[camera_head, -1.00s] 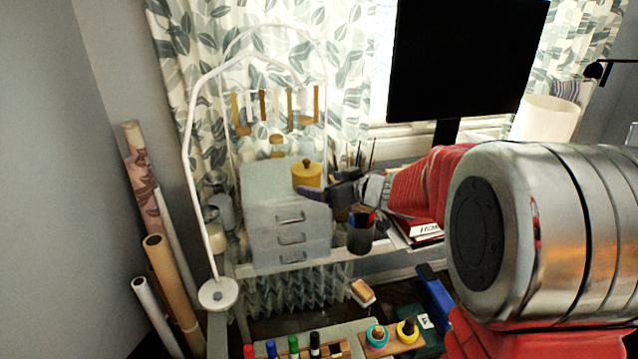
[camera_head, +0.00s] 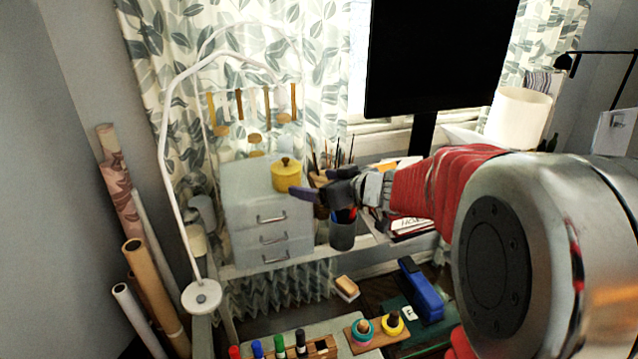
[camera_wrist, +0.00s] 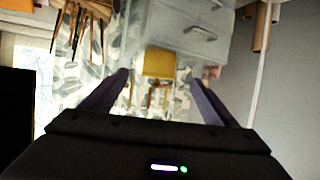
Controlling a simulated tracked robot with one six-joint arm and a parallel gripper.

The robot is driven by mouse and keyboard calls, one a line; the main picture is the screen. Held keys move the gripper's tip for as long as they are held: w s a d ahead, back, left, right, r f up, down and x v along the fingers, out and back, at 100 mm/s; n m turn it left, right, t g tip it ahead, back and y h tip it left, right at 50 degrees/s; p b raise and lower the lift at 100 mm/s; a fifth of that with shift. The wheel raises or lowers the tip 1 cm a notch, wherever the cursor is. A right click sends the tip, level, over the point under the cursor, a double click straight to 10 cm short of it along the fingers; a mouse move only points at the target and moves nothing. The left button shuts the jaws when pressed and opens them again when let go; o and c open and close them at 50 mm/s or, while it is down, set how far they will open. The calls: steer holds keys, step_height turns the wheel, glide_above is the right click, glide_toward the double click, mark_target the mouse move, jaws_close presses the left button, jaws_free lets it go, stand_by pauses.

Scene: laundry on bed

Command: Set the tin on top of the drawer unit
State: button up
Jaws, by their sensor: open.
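A yellow tin (camera_head: 286,176) with a dark knob on its lid stands upright on top of the grey drawer unit (camera_head: 266,216), near its right edge. My gripper (camera_head: 306,186) is just to the right of the tin, with its purple fingers pointing toward it. The wrist view shows the tin (camera_wrist: 159,62) ahead of and between the open fingers (camera_wrist: 158,82), apart from them. The drawer unit (camera_wrist: 190,30) also shows there. The fingers are empty.
A dark pen cup (camera_head: 342,234) and brushes stand right of the drawer unit. A white lamp arm (camera_head: 166,165) rises at its left. A monitor (camera_head: 440,60) stands behind my arm. Markers (camera_head: 279,346) and tape rolls stand in front.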

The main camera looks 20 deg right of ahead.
steer(key=s+d+r+m+h, duration=0.3)
steer(key=s+h, duration=0.1)
steer(key=s, duration=0.2)
steer(key=s+d+r+m+h, duration=0.2)
steer(key=s+r+h, duration=0.1)
steer(key=s+h, duration=0.2)
steer(key=s+a+f+g+y, duration=0.1)
steer(key=s+a+f+g, duration=0.2)
steer(key=s, duration=0.7)
steer(key=s+a+f+g+y, duration=0.2)
steer(key=s+a+f+g, duration=0.2)
steer(key=s+a, duration=0.3)
steer(key=s+f, duration=0.1)
steer(key=s, duration=0.2)
steer(key=shift+s+a+f+y, duration=0.15)
steer(key=shift+s+f+y, duration=0.15)
steer(key=shift+s+f, duration=0.1)
steer(key=shift+w, duration=0.1)
